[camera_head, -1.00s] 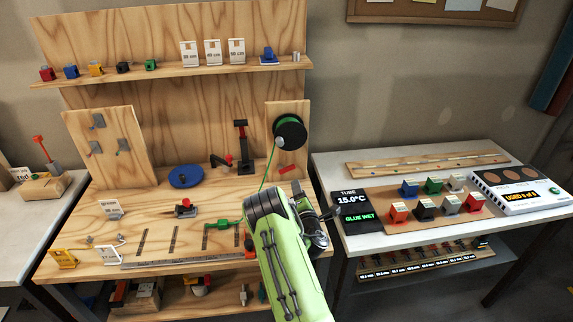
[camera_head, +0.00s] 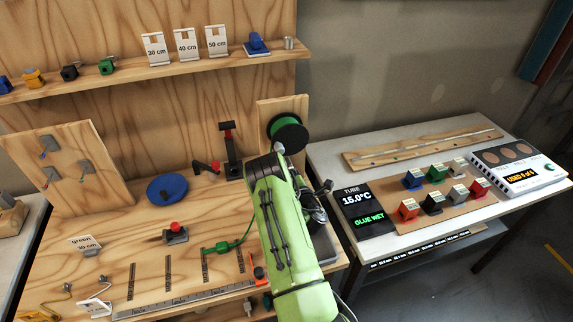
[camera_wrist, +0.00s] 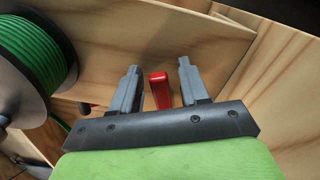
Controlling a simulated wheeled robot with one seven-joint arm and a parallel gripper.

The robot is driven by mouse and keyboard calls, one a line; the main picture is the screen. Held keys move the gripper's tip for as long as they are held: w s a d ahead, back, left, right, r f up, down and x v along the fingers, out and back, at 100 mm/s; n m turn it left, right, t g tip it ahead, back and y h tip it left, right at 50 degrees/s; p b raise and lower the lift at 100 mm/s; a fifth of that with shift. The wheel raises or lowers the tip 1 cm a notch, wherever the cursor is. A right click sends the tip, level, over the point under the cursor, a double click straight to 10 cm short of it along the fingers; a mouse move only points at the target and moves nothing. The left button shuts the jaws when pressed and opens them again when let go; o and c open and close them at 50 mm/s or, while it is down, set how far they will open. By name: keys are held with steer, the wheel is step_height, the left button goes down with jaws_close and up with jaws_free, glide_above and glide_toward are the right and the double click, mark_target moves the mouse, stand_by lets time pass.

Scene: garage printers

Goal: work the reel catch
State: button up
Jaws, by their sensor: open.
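The green filament reel (camera_head: 288,134) hangs on an upright wooden panel (camera_head: 268,112); its green windings also fill the left of the wrist view (camera_wrist: 35,45). A red lever (camera_wrist: 160,92), which looks like the reel catch, shows in the wrist view beside the reel. My gripper (camera_wrist: 158,72) is open, with one grey finger on each side of the lever and visible gaps to it. I cannot tell whether the lever lies fully at fingertip depth. In the head view my green arm hides the lever and the fingers.
A green strand ends in a green piece (camera_head: 221,248) on the bench. A blue disc (camera_head: 167,189), a black stand with a red top (camera_head: 230,150) and a red-knobbed block (camera_head: 175,232) stand nearby. The right table holds a tube display (camera_head: 363,208) and several coloured blocks.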

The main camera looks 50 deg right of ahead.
steer(key=shift+s, duration=0.1)
steer(key=shift+c, duration=0.7)
jaws_close()
steer(key=shift+f+m+b, duration=0.5)
steer(key=shift+m+b, duration=0.15)
steer(key=shift+m, duration=0.25)
steer(key=shift+d+f+m+b, duration=0.15)
steer(key=shift+f+m+b, duration=0.15)
steer(key=shift+m, duration=0.8)
steer(key=shift+o, duration=0.7)
jaws_free()
